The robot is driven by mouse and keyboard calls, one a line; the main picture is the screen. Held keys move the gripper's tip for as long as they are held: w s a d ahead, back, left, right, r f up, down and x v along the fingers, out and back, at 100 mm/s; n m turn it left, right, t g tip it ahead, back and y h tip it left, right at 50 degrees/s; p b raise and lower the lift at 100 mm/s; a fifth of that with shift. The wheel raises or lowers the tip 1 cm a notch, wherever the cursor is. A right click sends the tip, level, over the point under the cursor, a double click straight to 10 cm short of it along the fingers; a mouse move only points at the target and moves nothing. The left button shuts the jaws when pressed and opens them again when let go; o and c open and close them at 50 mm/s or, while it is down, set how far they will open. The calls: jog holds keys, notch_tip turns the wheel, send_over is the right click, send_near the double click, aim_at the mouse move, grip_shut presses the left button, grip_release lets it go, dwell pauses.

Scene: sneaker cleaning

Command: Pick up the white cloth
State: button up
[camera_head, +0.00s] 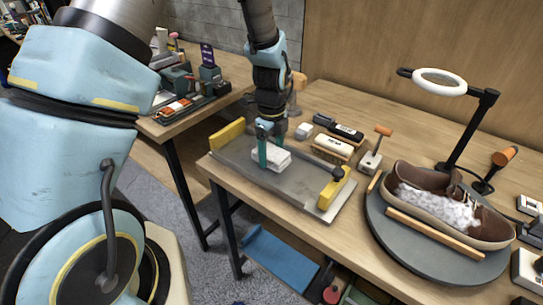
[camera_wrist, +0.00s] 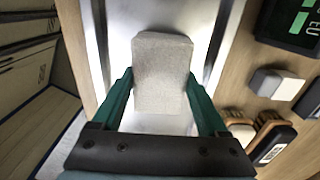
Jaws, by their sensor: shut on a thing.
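The white cloth (camera_head: 271,158) is a small folded block over the grey metal tray on the table. In the wrist view the white cloth (camera_wrist: 162,75) fills the space between the two green fingers, with its sides against them. My gripper (camera_head: 270,150) points down at the tray, its fingers on either side of the cloth. In the wrist view my gripper (camera_wrist: 160,85) is shut on the cloth. I cannot tell whether the cloth still touches the tray surface.
The grey tray (camera_head: 305,188) has yellow clamps (camera_head: 332,194) at its ends. Brushes (camera_head: 332,146) lie behind it. A brown sneaker (camera_head: 452,203) with white foam sits on a round grey turntable (camera_head: 415,250) at right, beside a ring lamp (camera_head: 440,82). A side table holds tools (camera_head: 180,105).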

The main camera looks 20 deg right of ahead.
aim_at(272, 152)
jog(key=shift+r, duration=0.1)
notch_tip(272, 152, up, 10)
jog(key=b, duration=0.2)
jog(key=shift+b, duration=0.3)
jog(key=o, duration=0.8)
jog(key=c, duration=0.6)
jog(key=shift+c, duration=0.2)
